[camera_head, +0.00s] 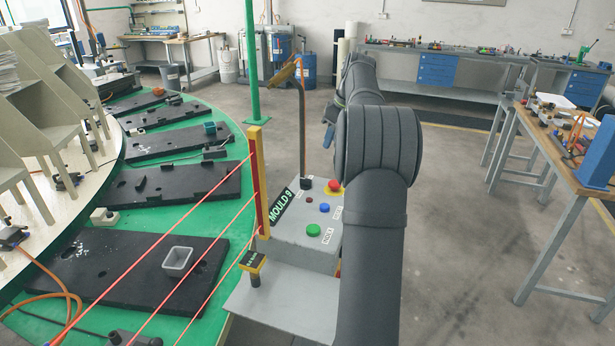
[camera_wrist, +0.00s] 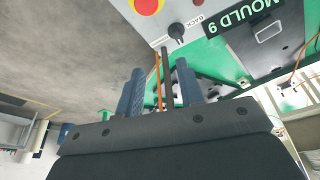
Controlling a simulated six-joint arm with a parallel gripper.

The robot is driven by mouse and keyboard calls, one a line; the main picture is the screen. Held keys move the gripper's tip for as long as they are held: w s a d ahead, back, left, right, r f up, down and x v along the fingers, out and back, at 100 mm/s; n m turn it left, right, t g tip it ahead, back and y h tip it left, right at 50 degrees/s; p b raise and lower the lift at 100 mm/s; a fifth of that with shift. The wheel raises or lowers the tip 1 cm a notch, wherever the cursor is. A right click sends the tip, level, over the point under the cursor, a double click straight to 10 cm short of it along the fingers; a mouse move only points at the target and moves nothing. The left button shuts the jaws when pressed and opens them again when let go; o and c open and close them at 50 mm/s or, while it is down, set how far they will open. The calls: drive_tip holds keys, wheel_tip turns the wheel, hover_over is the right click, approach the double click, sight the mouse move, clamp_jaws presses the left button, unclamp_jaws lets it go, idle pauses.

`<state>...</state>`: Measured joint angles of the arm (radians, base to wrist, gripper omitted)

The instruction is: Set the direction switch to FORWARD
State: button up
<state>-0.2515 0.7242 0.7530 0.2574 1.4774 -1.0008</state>
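The grey control box (camera_head: 290,236) marked MOULD 9 stands at the edge of the green carousel. A small black knob, seemingly the direction switch (camera_wrist: 176,31), sits on its top with a small white label beside it. In the head view the knob (camera_head: 306,183) is at the far side of the box; its setting cannot be read. My gripper (camera_wrist: 160,82) is open, its two blue fingers pointing toward the knob and apart from it. In the head view, my gripper (camera_head: 328,136) is above and beyond the box, partly hidden by my arm.
A thin dark post (camera_head: 301,120) rises beside the knob; it shows between my fingers in the wrist view (camera_wrist: 167,75), depth unclear. A red emergency button (camera_head: 334,186), blue button (camera_head: 324,208) and green button (camera_head: 313,230) are near. Red cords (camera_head: 200,205) cross at left.

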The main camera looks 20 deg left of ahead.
drive_tip(key=r+n+g+y, duration=0.1)
drive_tip(key=r+n, duration=0.1)
drive_tip(key=n, duration=0.1)
approach(306, 179)
drive_tip(key=shift+n, duration=0.3)
drive_tip(key=x, duration=0.8)
drive_tip(key=shift+a+f, duration=0.1)
drive_tip(key=shift+f, duration=0.15)
clamp_jaws()
